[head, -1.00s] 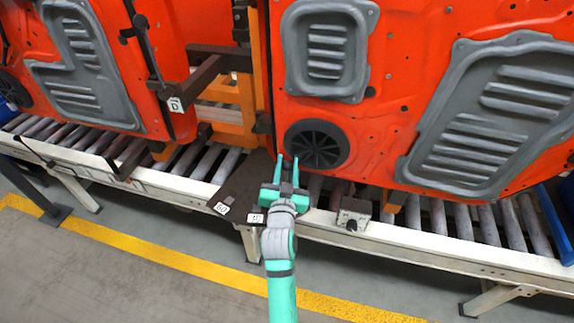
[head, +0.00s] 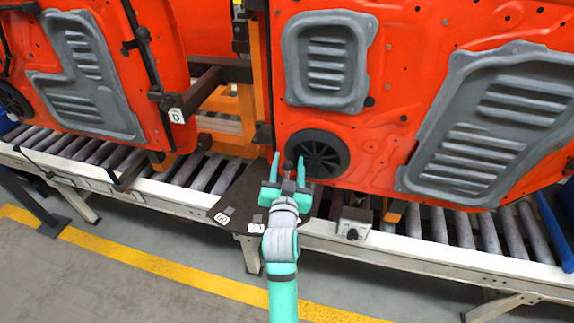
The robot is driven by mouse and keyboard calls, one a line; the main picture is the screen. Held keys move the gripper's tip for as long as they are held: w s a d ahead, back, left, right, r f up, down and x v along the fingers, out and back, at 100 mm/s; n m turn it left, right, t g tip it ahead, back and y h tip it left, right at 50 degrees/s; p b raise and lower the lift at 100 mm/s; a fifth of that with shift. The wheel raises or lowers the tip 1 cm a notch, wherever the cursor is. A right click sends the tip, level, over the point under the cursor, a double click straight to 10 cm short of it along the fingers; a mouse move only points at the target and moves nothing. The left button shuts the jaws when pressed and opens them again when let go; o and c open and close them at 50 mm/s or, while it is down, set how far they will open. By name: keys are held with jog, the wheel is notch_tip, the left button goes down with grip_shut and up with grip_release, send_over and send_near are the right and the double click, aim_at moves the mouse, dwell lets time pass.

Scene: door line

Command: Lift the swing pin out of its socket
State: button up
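My gripper (head: 288,157) is in the lower middle of the head view, fingers pointing away from me, in front of a door's round black speaker grille. The fingers are apart. A small dark round knob (head: 288,166) shows between them; it may be the top of the swing pin, but I cannot tell for certain. I see no finger touching it. The pin's shaft and socket are hidden behind my gripper. A dark plate (head: 236,194) with small white labels lies below and left of my gripper, on the conveyor's near edge.
Orange door panels hang close behind, one at right (head: 400,110) and one at left (head: 150,60). A dark bar with a "D" tag (head: 176,115) juts out between them. A small grey box (head: 353,225) sits on the white conveyor rail (head: 430,248). The near floor is clear.

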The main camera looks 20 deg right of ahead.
jog(key=shift+f, duration=0.1)
jog(key=shift+s+a, duration=0.25)
jog(key=shift+s, duration=0.1)
jog(key=v, duration=1)
jog(key=s+a+f+n+y, duration=0.5)
jog(key=s+a+f+n, duration=0.1)
jog(key=s+a+f, duration=0.7)
jog(key=s+a+f+n+y, duration=0.1)
jog(key=s+a, duration=0.2)
jog(key=s, duration=0.7)
jog(key=s+a+f+y, duration=0.2)
jog(key=s+a, duration=0.1)
jog(key=s, duration=0.7)
jog(key=shift+s+a+n+g, duration=0.3)
jog(key=shift+s+a+n, duration=0.05)
jog(key=shift+n, duration=0.05)
